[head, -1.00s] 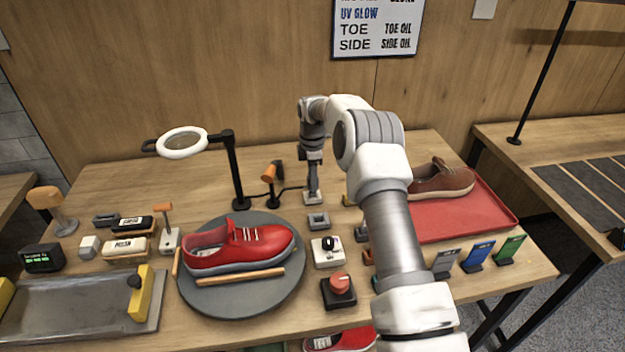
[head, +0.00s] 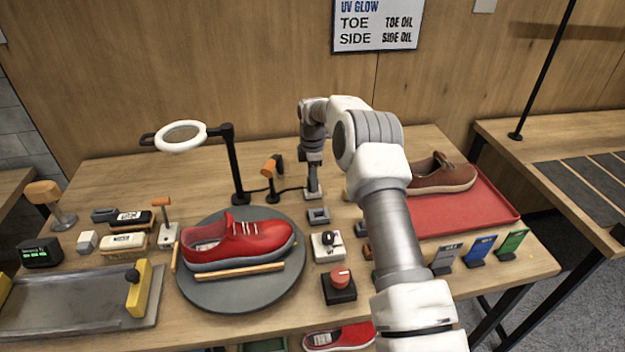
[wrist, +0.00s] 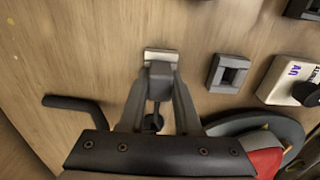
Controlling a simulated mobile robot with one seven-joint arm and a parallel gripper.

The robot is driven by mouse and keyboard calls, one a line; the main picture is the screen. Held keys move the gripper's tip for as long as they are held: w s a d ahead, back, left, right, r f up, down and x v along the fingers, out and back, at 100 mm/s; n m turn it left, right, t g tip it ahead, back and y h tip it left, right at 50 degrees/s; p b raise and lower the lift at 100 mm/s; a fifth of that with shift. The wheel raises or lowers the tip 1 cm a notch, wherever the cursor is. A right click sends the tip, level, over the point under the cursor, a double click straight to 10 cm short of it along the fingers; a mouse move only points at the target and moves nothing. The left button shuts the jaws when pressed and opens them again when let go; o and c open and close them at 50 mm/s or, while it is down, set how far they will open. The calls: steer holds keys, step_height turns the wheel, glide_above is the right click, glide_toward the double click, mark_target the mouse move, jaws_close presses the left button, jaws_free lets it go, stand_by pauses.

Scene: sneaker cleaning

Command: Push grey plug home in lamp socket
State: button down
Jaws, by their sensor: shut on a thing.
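My gripper (wrist: 158,108) points down, shut on the grey plug (wrist: 160,78). A small pale socket block (wrist: 162,53) lies directly at the plug's end. The plug meets or overlaps it in the wrist view, but I cannot tell how deep it sits. In the head view my gripper (head: 313,178) stands upright over the same pale block (head: 314,195), behind the turntable. A dark cable (head: 290,190) runs from there towards the small orange-headed lamp (head: 272,168). The plug is mostly hidden by the fingers in the head view.
A grey square frame (head: 318,216) sits just in front of the socket, with a white switch box (head: 328,247) nearer. A turntable (head: 240,300) bears a red shoe (head: 240,243). A black stand with a white ring (head: 180,137) rises at left. A red tray (head: 450,222) holds a brown shoe.

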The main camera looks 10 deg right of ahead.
steer(key=shift+f, duration=0.2)
steer(key=c, duration=0.5)
jaws_free()
steer(key=shift+r+p, duration=0.6)
steer(key=shift+r, duration=8.15)
